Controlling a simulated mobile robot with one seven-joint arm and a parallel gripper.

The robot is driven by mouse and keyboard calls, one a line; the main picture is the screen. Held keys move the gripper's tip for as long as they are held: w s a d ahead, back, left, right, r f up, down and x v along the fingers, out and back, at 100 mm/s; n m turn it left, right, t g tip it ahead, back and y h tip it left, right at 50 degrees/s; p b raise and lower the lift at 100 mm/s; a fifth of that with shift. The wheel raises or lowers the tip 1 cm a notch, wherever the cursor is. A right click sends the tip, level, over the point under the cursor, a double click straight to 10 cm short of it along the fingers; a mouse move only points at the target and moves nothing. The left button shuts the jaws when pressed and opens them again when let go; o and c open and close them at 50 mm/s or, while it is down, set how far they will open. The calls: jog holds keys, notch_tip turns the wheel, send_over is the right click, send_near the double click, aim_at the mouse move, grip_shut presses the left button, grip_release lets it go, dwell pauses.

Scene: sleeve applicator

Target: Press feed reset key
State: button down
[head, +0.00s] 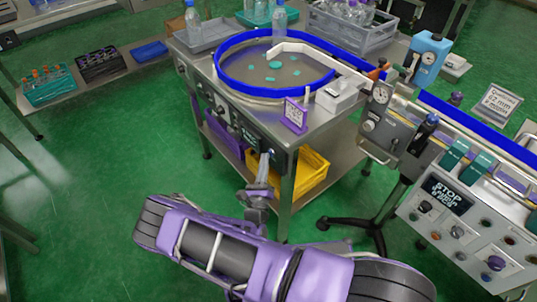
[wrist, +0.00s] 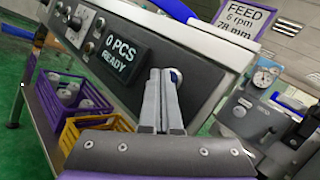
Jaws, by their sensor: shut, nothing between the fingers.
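The feed table's front panel carries a dark display (wrist: 110,49) reading "0 PCS READY"; the display also shows in the head view (head: 248,134). Just right of it is a round pale key with a blue part (wrist: 176,76), partly hidden behind my fingertips. I cannot read a label on it. My gripper (wrist: 162,76) is shut and empty, its fingertips at the panel in front of this key. I cannot tell whether they touch it. In the head view my gripper (head: 268,158) reaches the right end of the panel.
A knob (wrist: 76,22) and small buttons sit left of the display. Purple (wrist: 66,92) and yellow (wrist: 98,128) crates stand under the table. A purple-framed sign (head: 295,115) stands on the table corner.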

dwell(0.3)
jog(key=shift+s+a, duration=0.5)
jog(key=shift+a, duration=0.15)
jog(key=shift+a, duration=0.1)
jog(key=s+a, duration=0.1)
jog(key=a, duration=0.1)
jog(key=s+a, duration=0.1)
jog(key=a, duration=0.1)
jog(key=shift+s, duration=0.4)
dwell(0.5)
